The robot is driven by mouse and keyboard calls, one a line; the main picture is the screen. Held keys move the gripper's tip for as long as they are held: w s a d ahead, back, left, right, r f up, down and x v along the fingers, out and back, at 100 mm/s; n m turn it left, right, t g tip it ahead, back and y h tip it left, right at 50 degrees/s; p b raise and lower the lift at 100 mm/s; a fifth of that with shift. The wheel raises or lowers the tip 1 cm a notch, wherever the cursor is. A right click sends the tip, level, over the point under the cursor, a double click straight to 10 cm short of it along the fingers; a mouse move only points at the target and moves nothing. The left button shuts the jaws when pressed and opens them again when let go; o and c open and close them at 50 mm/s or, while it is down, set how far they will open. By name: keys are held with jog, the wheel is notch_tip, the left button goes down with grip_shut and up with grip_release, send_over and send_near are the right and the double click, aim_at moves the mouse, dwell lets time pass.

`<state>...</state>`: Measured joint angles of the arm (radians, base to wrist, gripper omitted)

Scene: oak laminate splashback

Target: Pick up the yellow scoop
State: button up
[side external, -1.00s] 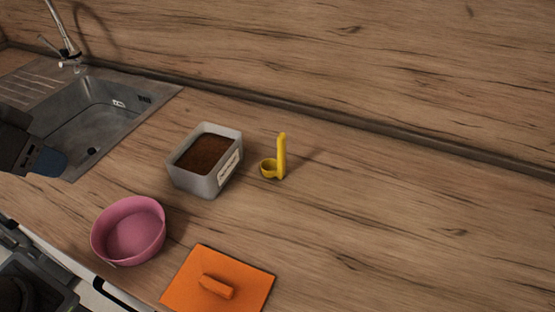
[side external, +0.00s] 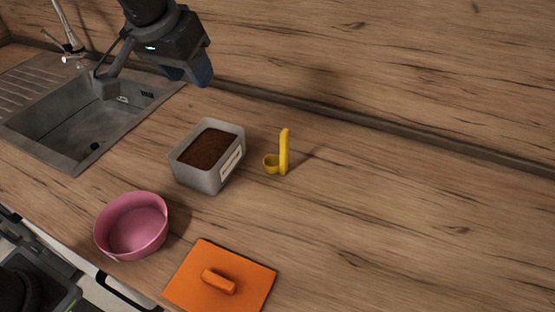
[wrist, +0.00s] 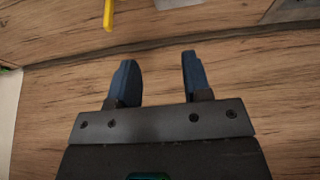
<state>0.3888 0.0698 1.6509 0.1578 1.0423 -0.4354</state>
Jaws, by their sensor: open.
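The yellow scoop (side external: 283,155) stands on the counter with its round cup at the bottom left and its flat handle pointing up. In the wrist view only the end of the yellow scoop (wrist: 109,14) shows, at the top edge left of centre. My gripper (side external: 188,77) is above the back of the counter, up and to the left of the scoop and apart from it. In the wrist view my gripper (wrist: 158,75) has its two blue fingers spread with nothing between them.
A grey box of brown powder (side external: 223,178) stands just left of the scoop. A pink bowl (side external: 113,246) and an orange lid (side external: 251,284) are nearer the front. The sink (side external: 50,150) is at left, the splashback (side external: 400,60) behind. The counter right of the scoop is clear.

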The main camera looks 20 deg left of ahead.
send_near(284, 131)
jog(key=x, duration=0.6)
jog(key=shift+w+d+r, duration=0.1)
jog(key=shift+w+d, duration=0.05)
jog(key=shift+w, duration=0.2)
jog(key=shift+s+x, duration=0.2)
jog(key=shift+x, duration=1.3)
jog(key=shift+s+x, duration=0.15)
jog(key=shift+x, duration=1.4)
grip_shut()
